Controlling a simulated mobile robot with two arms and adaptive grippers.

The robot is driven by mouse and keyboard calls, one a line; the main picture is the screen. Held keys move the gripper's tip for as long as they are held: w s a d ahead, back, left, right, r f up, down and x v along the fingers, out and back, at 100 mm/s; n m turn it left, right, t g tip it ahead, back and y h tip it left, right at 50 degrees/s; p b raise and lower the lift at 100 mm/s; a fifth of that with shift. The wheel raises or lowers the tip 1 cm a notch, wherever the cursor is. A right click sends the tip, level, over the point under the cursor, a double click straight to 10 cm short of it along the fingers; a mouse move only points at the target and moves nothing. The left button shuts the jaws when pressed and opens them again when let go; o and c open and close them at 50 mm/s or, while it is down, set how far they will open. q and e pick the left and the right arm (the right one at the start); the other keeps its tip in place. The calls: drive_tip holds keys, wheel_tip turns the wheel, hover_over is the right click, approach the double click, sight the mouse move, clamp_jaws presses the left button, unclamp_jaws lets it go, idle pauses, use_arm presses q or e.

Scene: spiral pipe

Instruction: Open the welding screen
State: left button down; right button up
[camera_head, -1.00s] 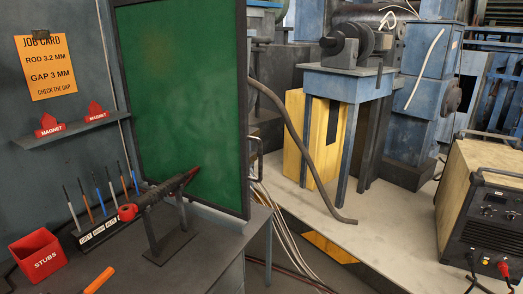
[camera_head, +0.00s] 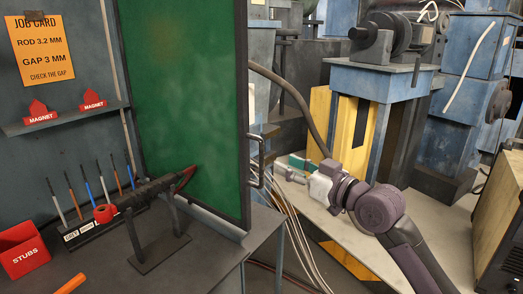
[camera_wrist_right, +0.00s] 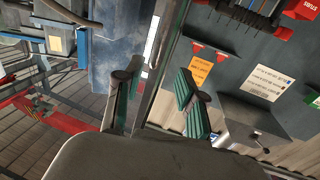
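The welding screen (camera_head: 195,90) is a green panel in a dark frame, standing behind the bench at centre left. Its grey bar handle (camera_head: 261,165) sticks out from the right frame edge. My right gripper (camera_head: 284,169) is just right of the handle, apart from it, with its fingers pointing left toward it. The right wrist view shows its two green-padded fingers (camera_wrist_right: 156,98) spread open, with the screen's dark edge (camera_wrist_right: 163,75) running between and beyond them. No grip on the handle shows. My left gripper is not in view.
The bench (camera_head: 205,262) holds a torch on a stand (camera_head: 150,190), several rods in a rack and a red stubs box (camera_head: 22,249). A blue stand (camera_head: 380,82) and yellow panel (camera_head: 352,135) are behind my right arm. Cables (camera_head: 292,235) hang below the handle.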

sight(263, 154)
drive_tip(key=p+x, duration=0.1)
drive_tip(key=x, duration=0.8)
drive_tip(key=shift+w+p, duration=0.3)
drive_tip(key=shift+p, duration=0.05)
drive_tip(key=shift+w+a+f, duration=0.15)
drive_tip(key=shift+w+a, duration=0.15)
clamp_jaws()
